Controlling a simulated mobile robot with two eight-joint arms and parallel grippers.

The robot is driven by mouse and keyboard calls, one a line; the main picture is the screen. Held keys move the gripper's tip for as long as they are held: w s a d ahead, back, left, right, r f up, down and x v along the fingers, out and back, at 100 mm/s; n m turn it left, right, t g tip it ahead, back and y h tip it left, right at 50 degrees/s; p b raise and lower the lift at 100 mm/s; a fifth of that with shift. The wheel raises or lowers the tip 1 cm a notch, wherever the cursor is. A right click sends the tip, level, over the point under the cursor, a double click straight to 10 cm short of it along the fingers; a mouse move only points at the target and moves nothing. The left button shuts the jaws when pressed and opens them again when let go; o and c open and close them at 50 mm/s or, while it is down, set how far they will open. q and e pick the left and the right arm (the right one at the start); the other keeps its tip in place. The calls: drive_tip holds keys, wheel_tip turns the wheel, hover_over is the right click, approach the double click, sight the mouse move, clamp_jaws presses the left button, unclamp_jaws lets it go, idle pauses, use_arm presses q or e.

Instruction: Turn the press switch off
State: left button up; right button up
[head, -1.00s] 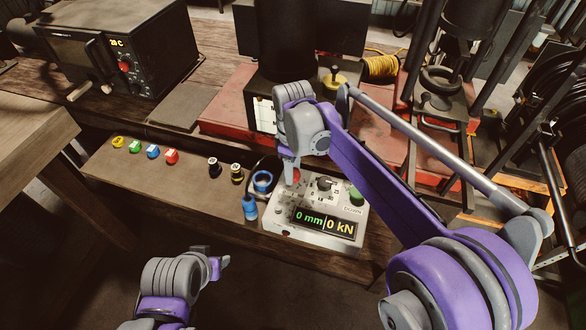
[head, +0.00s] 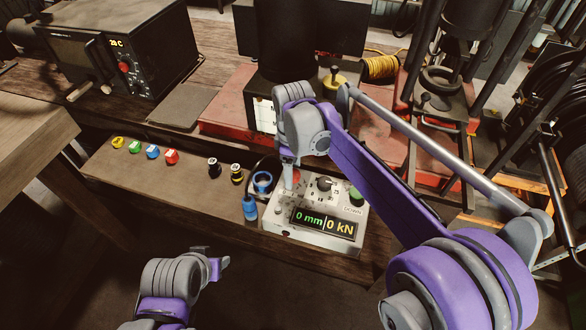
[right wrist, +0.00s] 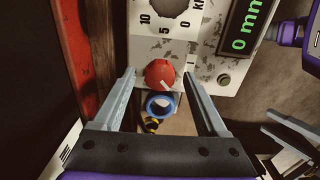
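The press control box (head: 318,215) is light grey and worn, with a lit display (head: 324,222) reading 0 mm and 0 kN. Its red rotary switch (right wrist: 160,74) has a white mark pointing to the lower right in the right wrist view; it is partly hidden in the head view (head: 298,173). My right gripper (right wrist: 160,76) is open, its fingers on either side of the red switch with gaps showing. In the head view it (head: 289,178) points down at the box. My left gripper (head: 216,264) hangs at the lower left, apart from the box; its opening is unclear.
A black dial (head: 324,184) and a green button (head: 356,196) are on the box. A blue hose fitting (head: 250,208) and a blue ring (head: 262,181) lie beside it. Several coloured caps line the shelf (head: 130,185) to the left. The red press base (head: 230,105) is behind.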

use_arm(q)
drive_tip(key=shift+w+r+p, duration=0.2)
drive_tip(key=shift+r+p, duration=0.15)
drive_tip(key=shift+r, duration=0.15)
use_arm(e)
wheel_tip(320, 180, up, 11)
use_arm(q)
drive_tip(key=shift+s, duration=0.15)
use_arm(e)
drive_tip(key=shift+s+f, duration=0.1)
drive_tip(key=shift+f, duration=0.1)
idle(0.3)
